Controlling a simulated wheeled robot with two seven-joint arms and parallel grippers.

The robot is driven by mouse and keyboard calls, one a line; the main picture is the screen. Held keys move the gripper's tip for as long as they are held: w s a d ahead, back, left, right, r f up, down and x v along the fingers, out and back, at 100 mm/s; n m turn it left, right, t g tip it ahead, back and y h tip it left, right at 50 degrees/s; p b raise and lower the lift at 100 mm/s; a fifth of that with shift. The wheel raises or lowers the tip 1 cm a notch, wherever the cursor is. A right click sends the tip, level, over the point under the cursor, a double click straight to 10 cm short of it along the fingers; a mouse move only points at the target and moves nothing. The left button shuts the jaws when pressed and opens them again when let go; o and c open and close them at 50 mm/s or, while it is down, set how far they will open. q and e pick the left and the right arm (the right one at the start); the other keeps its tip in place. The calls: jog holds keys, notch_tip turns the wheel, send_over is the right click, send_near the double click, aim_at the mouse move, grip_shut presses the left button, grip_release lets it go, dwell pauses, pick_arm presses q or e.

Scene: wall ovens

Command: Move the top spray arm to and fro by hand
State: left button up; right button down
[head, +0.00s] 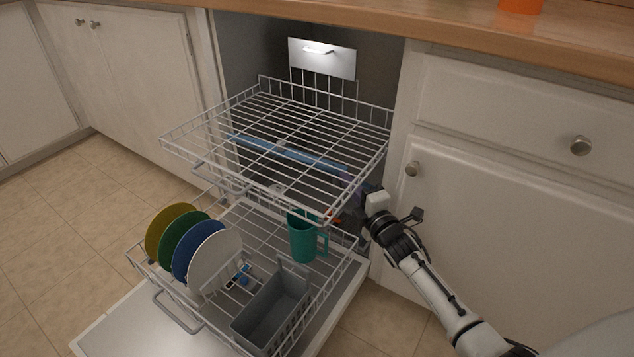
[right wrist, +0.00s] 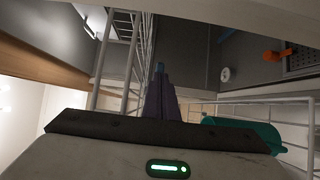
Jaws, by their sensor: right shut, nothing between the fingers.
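The top spray arm (head: 285,151) is a long blue bar under the upper rack, seen through the rack's wires in the head view. It runs from the left toward the right side of the rack. My right gripper (head: 349,181) reaches in from the right below the upper rack, with its fingers close to the spray arm's right end. Its dark purple fingers (right wrist: 160,88) are together and empty in the right wrist view. Wires partly hide the fingers in the head view, and I cannot tell whether they touch the spray arm. My left gripper is not in view.
The upper rack (head: 290,112) is pulled out and empty. The lower rack (head: 262,226) below it holds several plates (head: 214,262), a green mug (head: 302,240) and a grey basket (head: 272,312). The dishwasher door (head: 110,325) is down. A cabinet (head: 480,215) stands close on the right.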

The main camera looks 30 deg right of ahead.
jog(key=shift+d, duration=0.25)
